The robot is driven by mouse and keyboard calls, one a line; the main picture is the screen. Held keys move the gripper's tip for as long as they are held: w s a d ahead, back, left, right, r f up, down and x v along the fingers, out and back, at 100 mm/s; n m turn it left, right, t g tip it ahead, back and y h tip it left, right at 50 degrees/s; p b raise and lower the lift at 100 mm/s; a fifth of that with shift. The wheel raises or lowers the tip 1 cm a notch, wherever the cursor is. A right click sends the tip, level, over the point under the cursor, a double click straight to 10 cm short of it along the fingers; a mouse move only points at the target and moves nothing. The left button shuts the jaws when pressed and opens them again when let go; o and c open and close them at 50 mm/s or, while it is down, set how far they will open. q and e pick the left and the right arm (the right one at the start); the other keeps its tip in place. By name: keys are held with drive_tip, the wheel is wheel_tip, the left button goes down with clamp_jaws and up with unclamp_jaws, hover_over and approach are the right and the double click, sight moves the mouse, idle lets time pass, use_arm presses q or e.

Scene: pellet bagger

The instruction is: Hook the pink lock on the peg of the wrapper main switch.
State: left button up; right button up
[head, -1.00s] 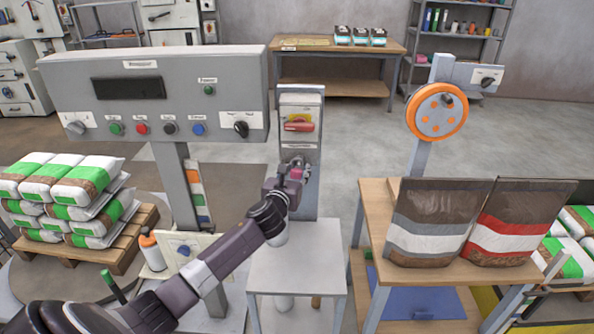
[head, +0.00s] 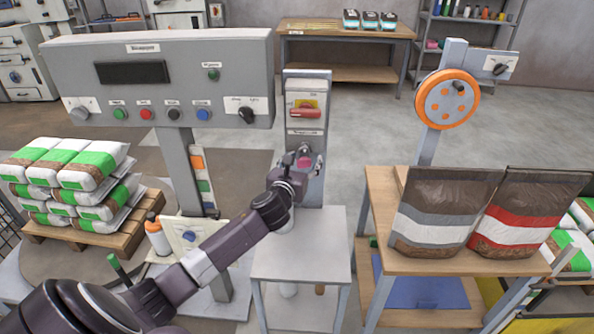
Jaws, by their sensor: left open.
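The wrapper main switch (head: 305,112) is a grey box with a red handle on a yellow plate, high on a narrow grey post. A label sits below it. The pink lock (head: 305,160) shows small against the post, below that label. My left gripper (head: 303,162) is in front of the post at the lock's height. Its fingers are open, one on each side of the lock. The peg is hidden or too small to make out, and I cannot tell whether the lock hangs on it. My right gripper is not in view.
A small grey table (head: 300,250) stands before the post. The wrapper control panel (head: 160,85) is at left, near stacked bags on a pallet (head: 100,240). A wooden bench (head: 385,180) at right carries two brown bags (head: 445,215). Open floor lies behind the post.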

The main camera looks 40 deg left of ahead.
use_arm(q)
drive_tip(key=v, duration=1)
drive_tip(key=shift+s+d, duration=0.1)
drive_tip(key=shift+d, duration=0.05)
